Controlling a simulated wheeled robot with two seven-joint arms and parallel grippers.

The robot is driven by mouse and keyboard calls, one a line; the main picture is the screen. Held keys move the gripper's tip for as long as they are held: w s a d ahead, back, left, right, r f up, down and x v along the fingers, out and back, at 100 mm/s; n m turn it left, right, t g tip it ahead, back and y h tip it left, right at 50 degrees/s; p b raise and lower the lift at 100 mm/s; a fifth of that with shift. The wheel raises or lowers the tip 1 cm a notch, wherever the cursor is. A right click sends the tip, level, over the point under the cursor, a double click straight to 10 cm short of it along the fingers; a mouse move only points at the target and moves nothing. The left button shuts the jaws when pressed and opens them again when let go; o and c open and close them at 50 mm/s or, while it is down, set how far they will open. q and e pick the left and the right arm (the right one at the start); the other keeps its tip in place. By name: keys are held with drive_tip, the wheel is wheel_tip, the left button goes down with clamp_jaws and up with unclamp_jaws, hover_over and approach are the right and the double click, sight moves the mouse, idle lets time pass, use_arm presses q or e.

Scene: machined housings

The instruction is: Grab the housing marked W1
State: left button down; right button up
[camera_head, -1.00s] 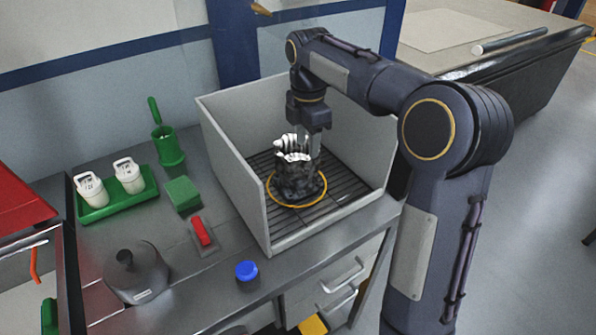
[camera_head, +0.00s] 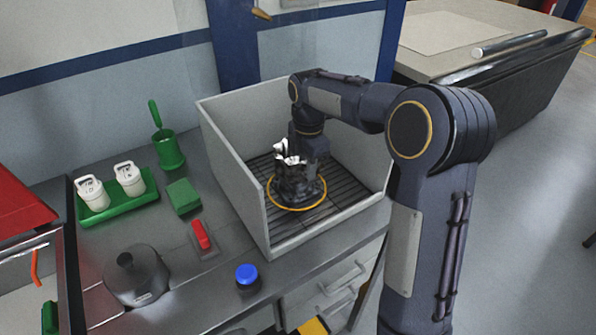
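Two white housings, a left one (camera_head: 92,194) and a right one (camera_head: 130,179), stand upright on a green tray (camera_head: 118,207) at the left. Their markings are too small to read, so I cannot tell which is W1. My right gripper (camera_head: 302,163) is low inside the grey open-topped box, at the top of a dark round fixture (camera_head: 297,190) with a yellow ring at its base. A shiny white-silver piece (camera_head: 281,149) shows at the gripper's left side, partly hidden. The fingertips are hidden against the dark fixture. My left gripper is out of view.
The grey box (camera_head: 237,186) has tall walls and a slatted floor. A green cup with a brush (camera_head: 170,152), green block (camera_head: 183,196), red-handled tool (camera_head: 202,236), dark round pot (camera_head: 137,276) and blue-capped item (camera_head: 247,274) stand on the bench.

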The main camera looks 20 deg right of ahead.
clamp_jaws()
drive_tip(key=shift+w+r, duration=0.1)
drive_tip(key=shift+r, duration=0.05)
idle(0.9)
